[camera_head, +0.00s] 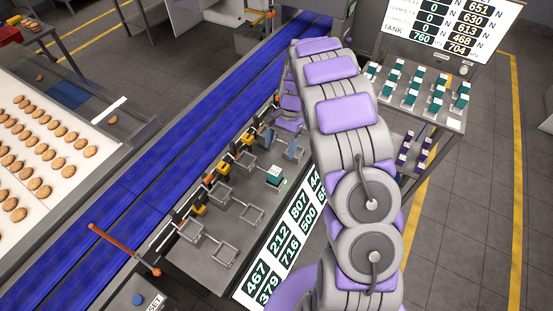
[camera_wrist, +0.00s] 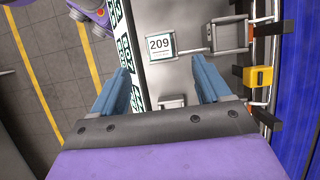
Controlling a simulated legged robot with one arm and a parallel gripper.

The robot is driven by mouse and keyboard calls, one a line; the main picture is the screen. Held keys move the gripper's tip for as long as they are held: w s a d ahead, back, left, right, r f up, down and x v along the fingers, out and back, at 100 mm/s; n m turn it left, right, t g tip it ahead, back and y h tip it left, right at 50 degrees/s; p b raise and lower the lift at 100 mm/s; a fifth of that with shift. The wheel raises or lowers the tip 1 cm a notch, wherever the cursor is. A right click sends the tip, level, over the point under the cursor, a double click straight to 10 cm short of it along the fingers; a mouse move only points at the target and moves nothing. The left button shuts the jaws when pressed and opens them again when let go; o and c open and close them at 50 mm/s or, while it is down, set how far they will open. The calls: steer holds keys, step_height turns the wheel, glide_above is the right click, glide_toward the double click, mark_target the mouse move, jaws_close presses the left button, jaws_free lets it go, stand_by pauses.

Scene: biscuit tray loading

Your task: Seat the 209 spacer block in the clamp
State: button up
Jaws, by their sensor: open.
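The 209 spacer block (camera_wrist: 160,43) shows its white, numbered top in the wrist view. In the head view it is a teal block with a white top (camera_head: 275,174) on the grey bench, near its display edge. My gripper (camera_wrist: 161,66) is open and empty, its two blue-grey fingers apart and the block just beyond their tips. A grey metal clamp frame (camera_wrist: 229,36) stands right of the block, beside the conveyor. A thin bar shows between them. I cannot tell whether a second holder surrounds the block's base. In the head view my gripper (camera_head: 280,150) is partly hidden by my arm.
More grey frames (camera_head: 223,252) and yellow-and-black clamp parts (camera_head: 197,205) line the bench. A blue conveyor (camera_head: 150,185) runs behind it. Number displays (camera_head: 278,250) edge the front. A rack (camera_head: 412,98) at right holds several teal blocks.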

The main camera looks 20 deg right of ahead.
steer(key=shift+v, duration=2)
